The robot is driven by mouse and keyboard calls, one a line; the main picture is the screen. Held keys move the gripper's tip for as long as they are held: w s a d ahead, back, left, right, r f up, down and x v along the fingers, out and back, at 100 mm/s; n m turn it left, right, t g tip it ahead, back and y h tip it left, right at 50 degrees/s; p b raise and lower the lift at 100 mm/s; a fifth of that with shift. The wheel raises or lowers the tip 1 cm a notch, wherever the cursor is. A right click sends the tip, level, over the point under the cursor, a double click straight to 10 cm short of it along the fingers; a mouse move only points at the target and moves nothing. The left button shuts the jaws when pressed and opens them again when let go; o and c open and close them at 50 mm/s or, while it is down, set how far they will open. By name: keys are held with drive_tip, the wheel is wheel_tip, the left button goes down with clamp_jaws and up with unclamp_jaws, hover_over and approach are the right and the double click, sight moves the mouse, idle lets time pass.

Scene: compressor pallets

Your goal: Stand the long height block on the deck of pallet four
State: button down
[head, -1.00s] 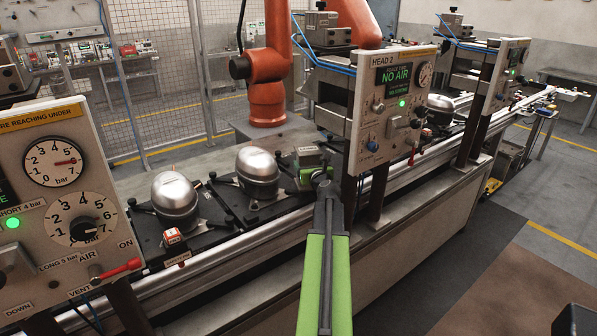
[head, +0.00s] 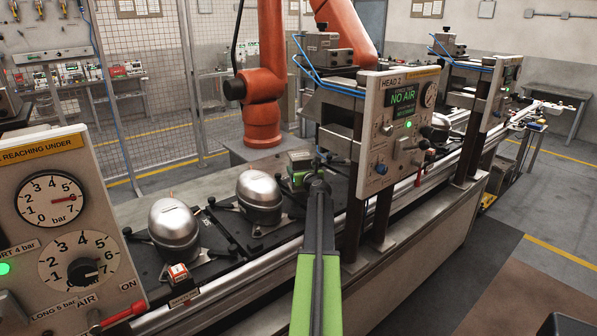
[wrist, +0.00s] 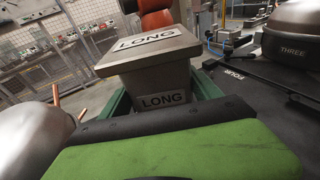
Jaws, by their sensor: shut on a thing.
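The long height block (wrist: 150,60) is a grey metal block with a wider top plate, labelled LONG on top and side, and fills the middle of the wrist view. My gripper (wrist: 163,98) is shut on it, with green jaws at its two sides. A black pallet deck (wrist: 235,95) marked FOUR lies to the right of the block in the wrist view. The block's lower end is hidden, so I cannot tell whether it touches a deck.
Silver compressors (head: 174,230) and (head: 259,198) stand on black pallets along the conveyor. A compressor marked THREE (wrist: 290,40) is at the right in the wrist view. The HEAD 2 panel (head: 400,125), reading NO AIR, stands close right of my gripper. A gauge panel (head: 65,220) is at the left.

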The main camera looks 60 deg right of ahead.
wheel_tip(320, 180, down, 3)
drive_tip(key=shift+s+d+r+b, duration=0.1)
drive_tip(key=shift+b, duration=1.05)
drive_tip(key=shift+s+a, duration=0.1)
drive_tip(key=shift+a, duration=0.1)
drive_tip(key=c, duration=2.2)
unclamp_jaws()
drive_tip(key=shift+w+a, duration=0.1)
drive_tip(key=shift+w, duration=0.1)
drive_tip(key=shift+c, duration=2.1)
unclamp_jaws()
drive_tip(key=shift+w, duration=0.15)
drive_tip(key=shift+o, duration=1.2)
drive_tip(key=shift+w+f, duration=0.1)
drive_tip(key=shift+f, duration=0.15)
drive_tip(key=shift+o, duration=0.2)
drive_tip(key=shift+r, duration=0.2)
drive_tip(key=shift+s, duration=0.2)
drive_tip(key=p+v, duration=0.1)
drive_tip(key=v, duration=1)
drive_tip(key=shift+s+a+p, duration=0.2)
drive_tip(key=shift+s+p, duration=0.1)
drive_tip(key=shift+s, duration=0.05)
